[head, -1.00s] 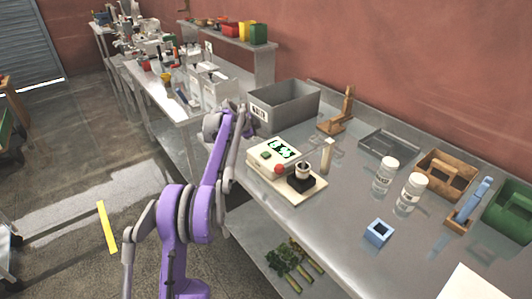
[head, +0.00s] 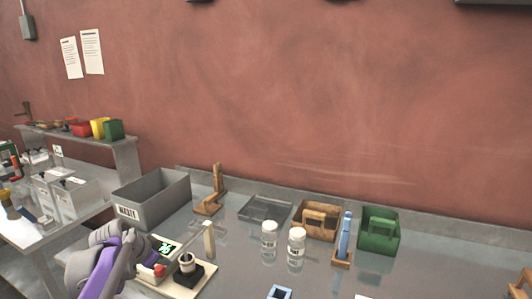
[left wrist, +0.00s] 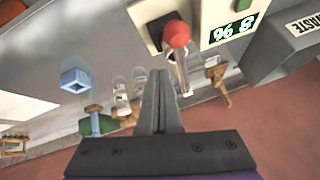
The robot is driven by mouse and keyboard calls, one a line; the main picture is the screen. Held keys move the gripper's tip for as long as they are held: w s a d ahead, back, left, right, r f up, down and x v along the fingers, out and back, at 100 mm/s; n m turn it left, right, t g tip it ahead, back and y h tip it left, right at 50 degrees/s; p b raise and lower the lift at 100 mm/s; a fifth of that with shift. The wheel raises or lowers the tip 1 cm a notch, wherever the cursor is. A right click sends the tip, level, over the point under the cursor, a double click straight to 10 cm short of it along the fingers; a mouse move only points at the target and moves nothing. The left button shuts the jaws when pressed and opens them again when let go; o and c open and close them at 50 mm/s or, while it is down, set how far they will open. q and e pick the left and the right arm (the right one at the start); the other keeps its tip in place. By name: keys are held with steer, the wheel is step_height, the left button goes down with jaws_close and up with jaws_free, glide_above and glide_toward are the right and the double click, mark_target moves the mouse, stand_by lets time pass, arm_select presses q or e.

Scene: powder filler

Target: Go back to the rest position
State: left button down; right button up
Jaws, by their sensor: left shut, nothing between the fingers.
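My left arm (head: 102,262), purple and grey, rises from the lower left in the head view, in front of the bench and beside the powder machine. In the left wrist view, the left gripper (left wrist: 158,78) has its two grey fingers together with nothing between them. The powder machine (head: 167,247) has a lit green display and a red knob (head: 160,270). The knob (left wrist: 177,34) also shows beyond the fingertips in the left wrist view. My right gripper is in neither view.
A grey waste bin (head: 152,196) stands behind the machine. Two white-capped jars (head: 296,248), a wooden tote (head: 315,221), a green tote (head: 379,234) and a blue-handled tool (head: 344,238) stand to the right. A blue square holder (head: 279,293) sits at the bottom edge.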

arm_select(q)
steer(key=s+d+f+n, duration=0.2)
steer(key=s+d+f, duration=0.1)
steer(key=s, duration=0.6)
steer(key=s+d+f+n+y, duration=0.1)
steer(key=s+d+f+n, duration=0.2)
steer(key=s, duration=0.7)
steer(key=s+d+f+n, duration=0.2)
steer(key=s+d+f, duration=0.2)
steer(key=s, duration=0.6)
steer(key=shift+s+d+f+g+y, duration=0.2)
steer(key=shift+d+f+g+y, duration=0.2)
steer(key=shift+f, duration=0.45)
